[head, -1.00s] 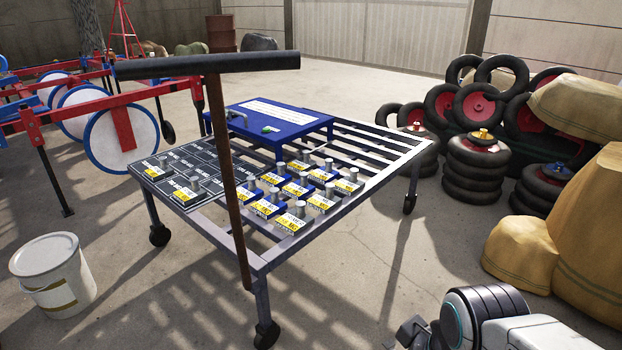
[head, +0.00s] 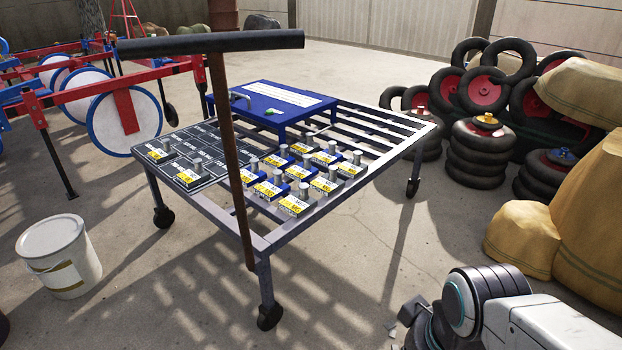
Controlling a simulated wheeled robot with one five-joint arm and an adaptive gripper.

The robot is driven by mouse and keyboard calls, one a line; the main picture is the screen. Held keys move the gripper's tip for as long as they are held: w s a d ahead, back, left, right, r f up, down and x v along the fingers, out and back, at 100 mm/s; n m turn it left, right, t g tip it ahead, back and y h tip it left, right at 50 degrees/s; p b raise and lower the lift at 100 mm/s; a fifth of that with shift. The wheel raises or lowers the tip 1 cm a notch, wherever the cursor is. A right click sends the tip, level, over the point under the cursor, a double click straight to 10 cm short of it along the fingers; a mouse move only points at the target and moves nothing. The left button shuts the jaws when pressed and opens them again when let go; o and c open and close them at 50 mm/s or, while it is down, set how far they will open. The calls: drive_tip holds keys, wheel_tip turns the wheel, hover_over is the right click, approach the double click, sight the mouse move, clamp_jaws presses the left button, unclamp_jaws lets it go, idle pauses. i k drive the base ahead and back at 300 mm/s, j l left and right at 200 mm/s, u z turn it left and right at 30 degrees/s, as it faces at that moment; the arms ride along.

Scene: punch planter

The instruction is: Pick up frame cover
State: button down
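A grey slatted cart (head: 390,140) stands at the centre. On it are several small blocks with yellow-and-white labels and grey knobs (head: 294,204), some with blue parts. A black marked board (head: 200,138) at the cart's left holds two more such blocks. A blue stand (head: 270,100) with a white label sits at the back of the cart. I cannot tell which of these, if any, is the frame cover. My gripper (head: 400,325) is at the lower right, apart from the cart. It is small and partly hidden by my arm, so its opening is unclear.
The cart's T-shaped handle (head: 210,44) rises in front of the cart. A white bucket (head: 62,262) stands at left and a red-and-blue wheeled frame (head: 125,110) behind it. Stacked tyres (head: 480,150) and tan sacks (head: 565,220) line the right. Concrete floor (head: 390,240) is clear between.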

sight(166, 153)
drive_tip(key=j+z, duration=0.1)
drive_tip(key=j, duration=1.2)
drive_tip(key=k+j+z, duration=0.15)
drive_tip(key=j, duration=0.45)
drive_tip(key=j+z, duration=0.1)
drive_tip(key=j, duration=0.55)
drive_tip(key=k+j, duration=0.1)
drive_tip(key=j, duration=0.55)
drive_tip(key=k+j+z, duration=0.15)
drive_tip(key=j, duration=0.45)
drive_tip(key=i+j, duration=0.05)
